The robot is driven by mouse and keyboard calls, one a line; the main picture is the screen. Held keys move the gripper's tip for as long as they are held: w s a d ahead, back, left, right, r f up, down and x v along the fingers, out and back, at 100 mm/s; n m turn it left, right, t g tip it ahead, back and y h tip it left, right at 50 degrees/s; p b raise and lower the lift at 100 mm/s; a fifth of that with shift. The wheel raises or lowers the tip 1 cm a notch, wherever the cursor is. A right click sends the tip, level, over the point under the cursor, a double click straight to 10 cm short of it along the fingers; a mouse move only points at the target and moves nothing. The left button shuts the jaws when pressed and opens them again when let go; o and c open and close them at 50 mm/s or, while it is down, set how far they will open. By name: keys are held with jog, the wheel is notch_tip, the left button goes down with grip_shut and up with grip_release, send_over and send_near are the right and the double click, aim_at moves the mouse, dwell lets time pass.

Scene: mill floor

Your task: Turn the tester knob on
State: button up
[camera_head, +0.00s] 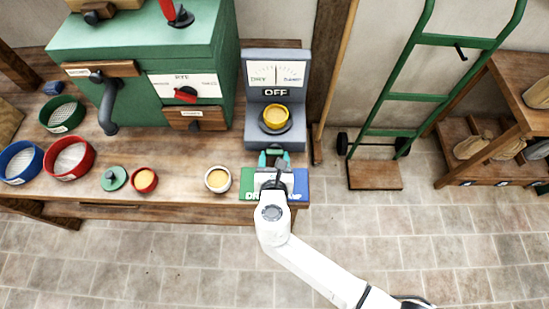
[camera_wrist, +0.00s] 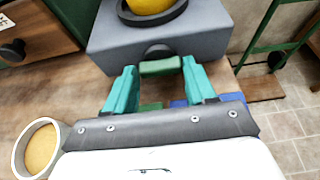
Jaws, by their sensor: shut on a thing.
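The tester (camera_head: 252,125) is a grey upright unit with a white dial at the top and a label that reads OFF. Its knob (camera_wrist: 160,67) has a green bar in front of a dark round base, low on the tester's front in the wrist view. My gripper (camera_head: 273,158) is at the tester's lower front in the head view. The bar lies level across the picture. A yellow-filled dark dish (camera_head: 275,118) sits on the tester. My gripper hides most of the knob in the head view.
Green and blue pads lie under my gripper at the bench's front edge. A white-rimmed cup (camera_head: 218,179) stands to the left. A green machine (camera_head: 140,60) and round sieves are farther left. A green hand truck (camera_head: 415,95) stands right; open tiled floor lies in front.

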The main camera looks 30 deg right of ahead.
dwell(0.3)
jog(key=m+b, duration=0.1)
jog(key=m+t+y+b, duration=0.1)
jog(key=shift+s+d+f+m+b, duration=0.15)
jog(key=shift+d+f+m+b, duration=0.1)
jog(key=shift+m+b, duration=0.1)
jog(key=shift+d+r+m+t+y+b, duration=0.1)
jog(key=shift+m+t+y+b, duration=0.5)
jog(key=shift+b, duration=0.4)
jog(key=o, duration=1)
jog(key=shift+o, duration=0.2)
jog(key=shift+s+r, duration=0.1)
jog(key=shift+s, duration=0.05)
